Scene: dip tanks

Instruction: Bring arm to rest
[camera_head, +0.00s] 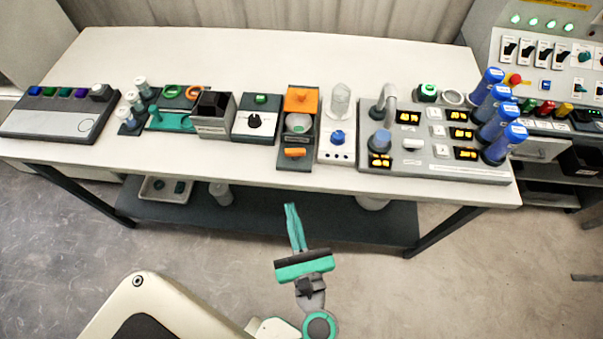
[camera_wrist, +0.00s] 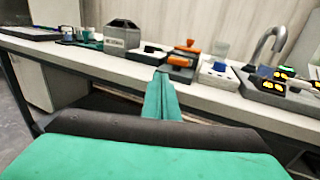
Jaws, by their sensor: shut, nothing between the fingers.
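My gripper (camera_head: 291,208) is in front of the table's near edge in the head view, over the floor and the lower shelf. Its teal fingers are together and hold nothing. In the wrist view my gripper (camera_wrist: 161,76) points toward the table, its fingertips appearing just below the row of devices. My arm comes up from the bottom of the head view. The gripper appears apart from the table and everything on it.
The white table (camera_head: 240,55) carries a row of devices, with a dip-tank panel (camera_head: 440,170) and blue-capped bottles (camera_head: 498,110) at the right. A dark lower shelf (camera_head: 300,215) lies beneath. A switch console (camera_head: 550,60) stands far right. The near floor (camera_head: 450,290) is clear.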

